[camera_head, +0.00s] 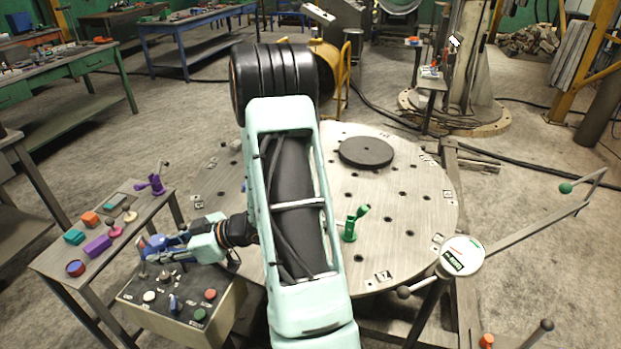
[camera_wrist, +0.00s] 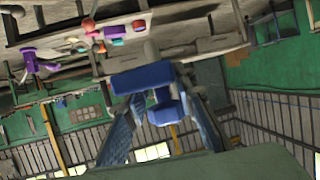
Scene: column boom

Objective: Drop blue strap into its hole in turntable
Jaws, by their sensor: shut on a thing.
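The turntable (camera_head: 300,150) is a round metal plate with many dark holes and small tags near its rim. My gripper (camera_head: 150,245) is left of it, above the back of the control box. In the wrist view, the blue strap (camera_wrist: 145,77) is a blue blocky piece between the fingertips of my gripper (camera_wrist: 160,105), which is shut on it. Its lower end is hard to make out. A green strap (camera_head: 351,224) stands upright on the turntable, right of my arm. My arm hides the middle left of the plate, so I cannot tell which hole is the blue strap's.
A grey side table (camera_head: 60,262) holds a purple strap (camera_head: 155,184) and several coloured pieces. The control box (camera_head: 228,305) with knobs stands below my gripper. A black disc (camera_head: 366,152) lies on the turntable. A white round-headed device (camera_head: 462,255) stands at its right edge.

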